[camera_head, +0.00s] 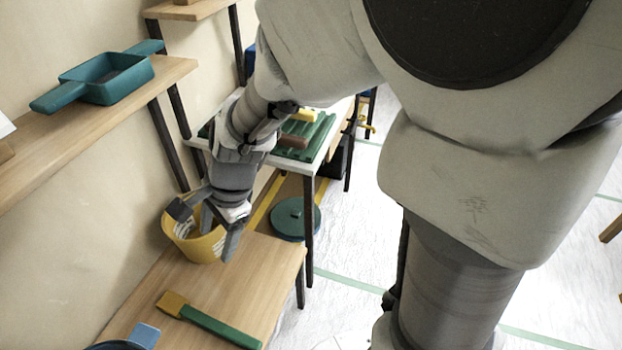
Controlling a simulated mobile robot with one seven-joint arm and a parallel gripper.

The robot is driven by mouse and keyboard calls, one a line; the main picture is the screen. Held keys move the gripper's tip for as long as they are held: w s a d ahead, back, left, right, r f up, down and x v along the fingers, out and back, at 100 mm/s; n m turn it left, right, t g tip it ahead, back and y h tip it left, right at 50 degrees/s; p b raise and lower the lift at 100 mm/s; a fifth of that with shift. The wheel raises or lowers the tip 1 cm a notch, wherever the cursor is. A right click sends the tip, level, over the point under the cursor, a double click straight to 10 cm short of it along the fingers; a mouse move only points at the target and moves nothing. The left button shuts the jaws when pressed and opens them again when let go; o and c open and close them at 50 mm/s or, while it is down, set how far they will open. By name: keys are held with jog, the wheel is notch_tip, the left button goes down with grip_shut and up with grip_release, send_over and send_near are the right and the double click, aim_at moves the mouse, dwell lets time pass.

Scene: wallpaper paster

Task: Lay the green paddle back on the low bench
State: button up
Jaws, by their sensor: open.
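A long green piece with a yellow block at one end (210,320) lies flat on the low wooden bench (262,262), near the bottom of the view. It may be the green paddle; I cannot tell for sure. My gripper (207,228) is open, pointing down, with its fingers spread in front of the yellow bucket (190,245). It appears empty and is apart from the green piece, farther back. The gripper hides part of the bucket, so I cannot tell whether the fingers touch it.
A blue-handled item (144,335) is cut off at the bottom edge. A teal tray with handles (107,78) sits on the left wall shelf (60,137). Behind the gripper, a table holds a green ridged tray (318,128). A teal round lid (294,217) lies low beyond the bench.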

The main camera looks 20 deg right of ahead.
jog(key=s+d+r+n+t+h, duration=0.2)
jog(key=s+d+r+n, duration=0.3)
jog(key=d+r+n, duration=0.25)
jog(key=s+d+r+n+t+h, duration=0.2)
jog(key=s+d+r+n, duration=0.35)
jog(key=d+r, duration=0.2)
notch_tip(320, 180, up, 11)
jog(key=p, duration=1.2)
jog(key=shift+w+d+f, duration=0.15)
jog(key=shift+w+d, duration=0.1)
jog(key=shift+w, duration=0.15)
